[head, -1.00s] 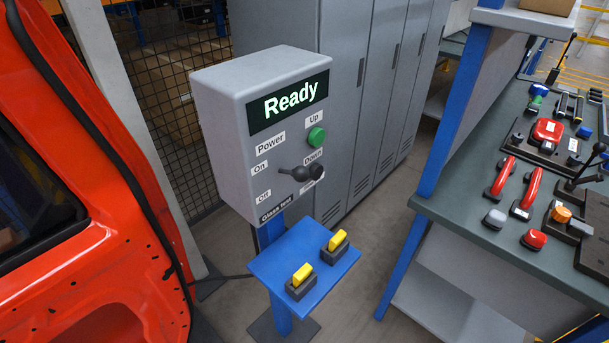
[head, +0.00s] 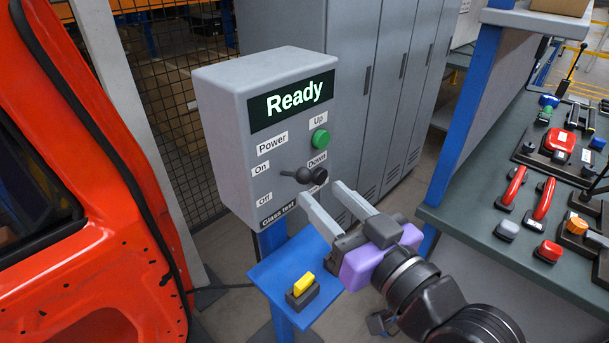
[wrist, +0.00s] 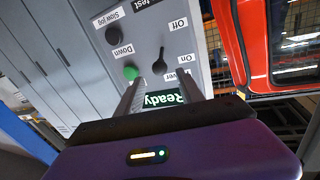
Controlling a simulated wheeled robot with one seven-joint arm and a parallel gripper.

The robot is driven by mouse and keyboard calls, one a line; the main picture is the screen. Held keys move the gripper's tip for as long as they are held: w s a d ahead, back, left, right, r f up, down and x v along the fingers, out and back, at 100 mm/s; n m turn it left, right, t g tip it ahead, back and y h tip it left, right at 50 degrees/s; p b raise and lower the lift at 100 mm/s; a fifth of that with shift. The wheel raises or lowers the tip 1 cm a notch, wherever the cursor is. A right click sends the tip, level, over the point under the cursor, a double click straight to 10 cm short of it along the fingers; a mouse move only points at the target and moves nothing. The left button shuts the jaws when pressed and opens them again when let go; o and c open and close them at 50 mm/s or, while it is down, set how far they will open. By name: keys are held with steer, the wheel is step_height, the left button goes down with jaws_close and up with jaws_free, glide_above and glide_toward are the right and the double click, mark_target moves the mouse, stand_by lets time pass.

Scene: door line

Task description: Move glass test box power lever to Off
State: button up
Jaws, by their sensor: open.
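The glass test box (head: 225,120) is a grey cabinet whose display reads "Ready". Its dark power lever (head: 290,173) is on the front beside the On and Off labels. In the wrist view, upside down, the power lever (wrist: 162,66) has its thick rounded end toward the On and Power labels, away from Off. My gripper (head: 322,191) is open and empty in front of the panel's lower part. In the wrist view my gripper (wrist: 160,78) has its fingers on either side of the lever's line. I cannot tell the remaining gap; no contact shows.
A green button (head: 319,140) and a black button (head: 320,176) are right of the lever. A blue shelf (head: 275,280) with a yellow switch (head: 304,285) is below. A red car door (head: 90,200) stands left, and a workbench (head: 460,215) with controls is right.

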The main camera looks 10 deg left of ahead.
mark_target(308, 180)
steer(key=p+x, duration=0.1)
steer(key=x, duration=0.6)
steer(key=shift+a, duration=0.1)
jaws_close()
stand_by(1.3)
